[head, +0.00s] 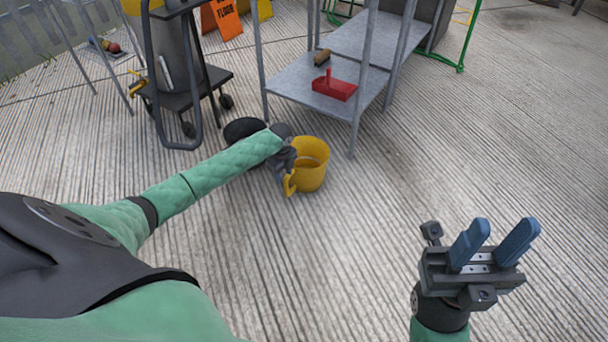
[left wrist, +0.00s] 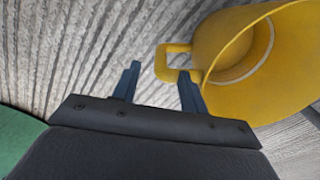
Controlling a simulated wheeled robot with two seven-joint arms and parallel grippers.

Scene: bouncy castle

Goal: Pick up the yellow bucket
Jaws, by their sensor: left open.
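The yellow bucket (head: 312,165) stands upright on the decking beside the metal shelf. It fills the upper right of the left wrist view (left wrist: 250,70), with its handle (left wrist: 172,66) toward my left gripper. My left gripper (left wrist: 158,75) is open, its two blue fingers pointing at the handle. The handle's loop end lies between the fingertips or just beyond them; I cannot tell which. In the head view my left gripper (head: 289,170) is at the bucket's left side, its fingers mostly hidden. My right gripper (head: 492,240) is raised at the lower right, open and empty, its blue fingers apart.
A grey metal shelf (head: 290,88) behind the bucket holds a red tool (head: 334,86) and a brown roll (head: 322,57). A dark round object (head: 245,128) lies left of the bucket. A wheeled cart (head: 180,90) stands further left. The decking right of the bucket is clear.

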